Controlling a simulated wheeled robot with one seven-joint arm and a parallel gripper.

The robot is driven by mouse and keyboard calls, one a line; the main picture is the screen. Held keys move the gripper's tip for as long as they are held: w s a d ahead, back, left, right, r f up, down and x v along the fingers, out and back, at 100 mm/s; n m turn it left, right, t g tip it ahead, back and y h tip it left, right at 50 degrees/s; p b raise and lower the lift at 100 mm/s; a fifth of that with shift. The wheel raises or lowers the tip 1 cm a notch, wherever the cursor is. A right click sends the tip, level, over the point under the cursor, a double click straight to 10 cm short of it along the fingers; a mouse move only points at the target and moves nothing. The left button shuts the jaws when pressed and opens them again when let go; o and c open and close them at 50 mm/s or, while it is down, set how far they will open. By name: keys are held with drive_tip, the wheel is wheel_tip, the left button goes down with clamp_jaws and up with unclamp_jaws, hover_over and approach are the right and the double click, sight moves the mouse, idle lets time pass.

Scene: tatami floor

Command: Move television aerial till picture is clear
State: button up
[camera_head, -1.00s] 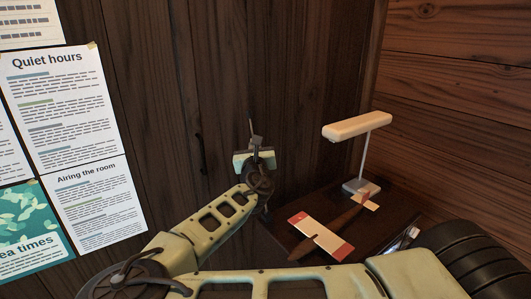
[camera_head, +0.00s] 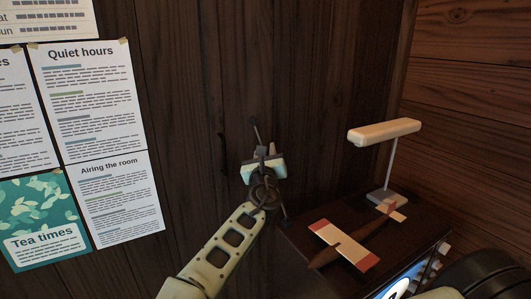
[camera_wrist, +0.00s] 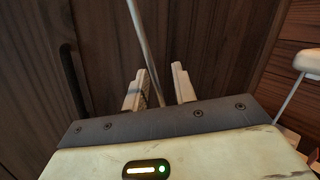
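The television (camera_head: 300,235) is a dark wooden box in the lower right of the head view, its lit screen (camera_head: 397,290) partly seen at the bottom edge. A thin dark aerial rod (camera_head: 255,130) rises near its left back corner, tilted left; my gripper hides its middle. In the wrist view the metallic aerial (camera_wrist: 145,45) runs down between the two finger lines. My gripper (camera_head: 262,156) is at the rod, fingers apart in the wrist view (camera_wrist: 160,85), with gaps visible beside the rod. Whether the rod is fully between the fingers or just beyond is unclear. The picture is mostly hidden.
On the television stand a red-and-cream toy plane (camera_head: 343,246) and a cream lamp (camera_head: 384,132), right of my gripper. Knobs (camera_head: 444,248) show on its right front. A wooden wall is close behind; paper notices (camera_head: 88,100) hang at left.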

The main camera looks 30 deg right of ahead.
drive_tip(key=b+v, duration=0.4)
drive_tip(key=v, duration=1.3)
drive_tip(key=shift+s+f, duration=0.15)
drive_tip(key=shift+f, duration=0.05)
drive_tip(key=shift+a, duration=0.1)
